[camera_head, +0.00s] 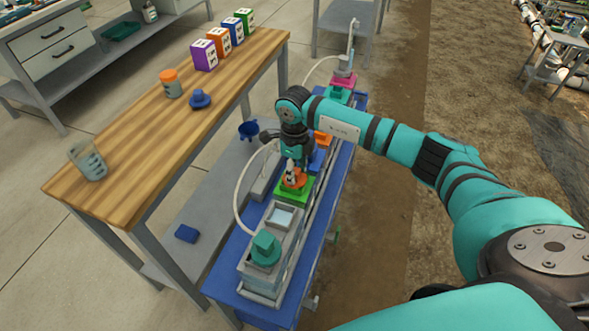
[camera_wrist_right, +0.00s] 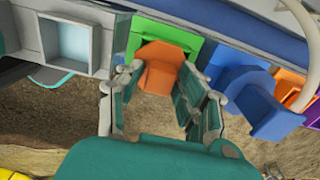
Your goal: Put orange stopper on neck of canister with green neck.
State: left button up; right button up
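The orange stopper (camera_head: 296,181) is at the canister with the green neck (camera_head: 293,194), on the blue skid. In the right wrist view, the orange stopper (camera_wrist_right: 160,66) lies between the fingers and overlaps the green part (camera_wrist_right: 190,32). My right gripper (camera_head: 291,174) points down over it; in the right wrist view its fingertips (camera_wrist_right: 158,72) appear to press on both sides of the stopper. Whether the stopper is fully seated on the neck or slightly above it cannot be told. My left gripper is not in view.
Blue (camera_head: 318,160), orange (camera_head: 323,138) and pink (camera_head: 344,78) parts stand farther along the skid. A teal stopper (camera_head: 266,248) stands at its near end. A pale hose (camera_head: 240,195) arcs beside it. The wooden table (camera_head: 150,140) at left holds jars, a blue stopper and coloured boxes.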

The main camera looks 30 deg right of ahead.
jog(key=shift+o, duration=1.2)
jog(key=shift+r, duration=0.15)
notch_tip(320, 180, up, 12)
